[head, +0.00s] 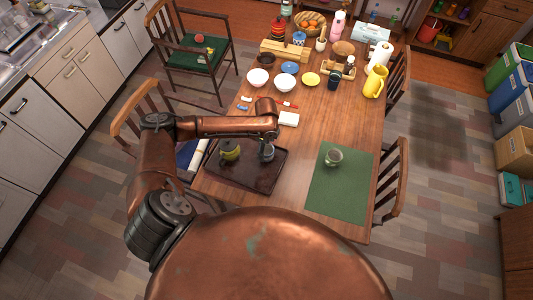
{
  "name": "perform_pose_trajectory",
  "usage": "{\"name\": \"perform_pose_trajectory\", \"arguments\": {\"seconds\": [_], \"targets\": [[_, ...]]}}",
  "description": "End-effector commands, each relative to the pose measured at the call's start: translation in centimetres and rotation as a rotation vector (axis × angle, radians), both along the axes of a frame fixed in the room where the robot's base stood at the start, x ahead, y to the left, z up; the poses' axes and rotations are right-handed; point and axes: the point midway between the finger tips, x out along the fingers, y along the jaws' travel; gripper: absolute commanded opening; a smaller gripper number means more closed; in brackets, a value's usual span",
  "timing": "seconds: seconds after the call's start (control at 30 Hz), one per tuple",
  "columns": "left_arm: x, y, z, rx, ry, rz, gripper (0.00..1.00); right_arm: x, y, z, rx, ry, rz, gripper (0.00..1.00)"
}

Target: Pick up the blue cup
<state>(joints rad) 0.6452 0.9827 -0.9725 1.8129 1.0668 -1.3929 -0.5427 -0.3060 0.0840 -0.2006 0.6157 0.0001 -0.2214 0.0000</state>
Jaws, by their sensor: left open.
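A small grey-blue cup (269,154) is at the right part of the dark tray (245,184), directly under my left gripper (266,147). The gripper points down and is open. It is close around or just above the cup. At this size I cannot tell whether the fingers touch it, and the gripper and wrist partly cover it. My right gripper is not in view.
A green item (230,151) stands on the tray's left side. A greyish cup (333,157) stands on the green mat (340,195). The mat's front is clear.

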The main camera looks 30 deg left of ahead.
Motion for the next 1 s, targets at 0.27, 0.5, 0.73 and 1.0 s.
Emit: {"name": "perform_pose_trajectory", "arguments": {"seconds": [0.27, 0.5, 0.73, 1.0], "targets": [[0.1, 0.0, -2.2, 0.0, -0.001, 0.001, 0.71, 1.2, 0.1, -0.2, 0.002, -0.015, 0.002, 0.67], [0.0, 0.0, -2.1, 0.0, -0.001, 0.001, 0.62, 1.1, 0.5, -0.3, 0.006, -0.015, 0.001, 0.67], [0.0, 0.0, -2.1, 0.0, -0.001, 0.001, 0.47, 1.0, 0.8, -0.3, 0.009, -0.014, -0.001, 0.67], [0.0, 0.0, -2.1, 0.0, -0.001, 0.001, 0.28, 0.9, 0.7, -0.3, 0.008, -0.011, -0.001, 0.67]]}}
